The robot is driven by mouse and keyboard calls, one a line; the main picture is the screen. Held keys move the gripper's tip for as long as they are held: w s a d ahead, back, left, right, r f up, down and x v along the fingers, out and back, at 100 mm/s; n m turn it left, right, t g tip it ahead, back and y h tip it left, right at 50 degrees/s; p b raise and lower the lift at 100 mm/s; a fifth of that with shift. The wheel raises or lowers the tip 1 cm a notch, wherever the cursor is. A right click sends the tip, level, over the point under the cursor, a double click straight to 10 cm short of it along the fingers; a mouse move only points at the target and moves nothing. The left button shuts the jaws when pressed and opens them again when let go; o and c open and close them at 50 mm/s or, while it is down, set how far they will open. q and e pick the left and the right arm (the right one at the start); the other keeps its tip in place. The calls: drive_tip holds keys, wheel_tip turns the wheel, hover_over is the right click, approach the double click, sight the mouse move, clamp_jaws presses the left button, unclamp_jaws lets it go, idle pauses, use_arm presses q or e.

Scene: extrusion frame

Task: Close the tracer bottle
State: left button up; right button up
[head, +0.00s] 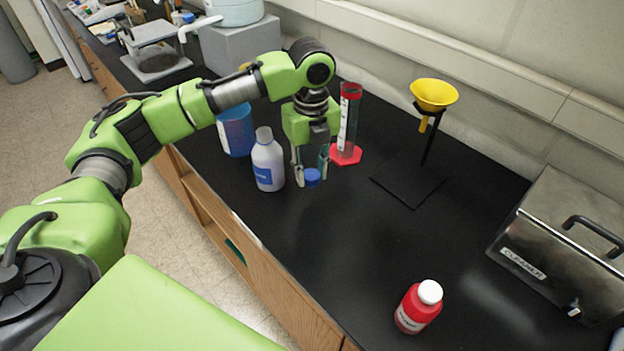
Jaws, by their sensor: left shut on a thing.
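A white bottle with a blue label (268,162) stands upright on the black bench; its label is too small to read. No blue cap sits on its pale neck. My left gripper (311,172) points down just to the right of this bottle and is shut on a small blue cap (312,177). I cannot tell how far the cap is above the bench. A red bottle with a white cap (417,306) stands at the front right, its label not clearly readable. My right gripper is not in view.
A blue container (235,130) stands behind the white bottle. A red-based cylinder (347,125) is close behind my gripper. A yellow funnel (434,95) sits on a black stand. A metal cleaner box (567,245) is at the right. The middle bench is clear.

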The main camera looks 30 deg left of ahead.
use_arm(q)
drive_tip(key=s+d+r+b, duration=0.1)
drive_tip(key=s+d+r, duration=0.1)
drive_tip(key=s, duration=0.3)
drive_tip(key=s+d+r+b, duration=0.1)
drive_tip(key=s+d+r, duration=0.1)
drive_tip(key=s+r, duration=0.3)
drive_tip(key=shift+s+d+r, duration=0.15)
drive_tip(key=shift+s+d, duration=0.15)
drive_tip(key=shift+s, duration=0.1)
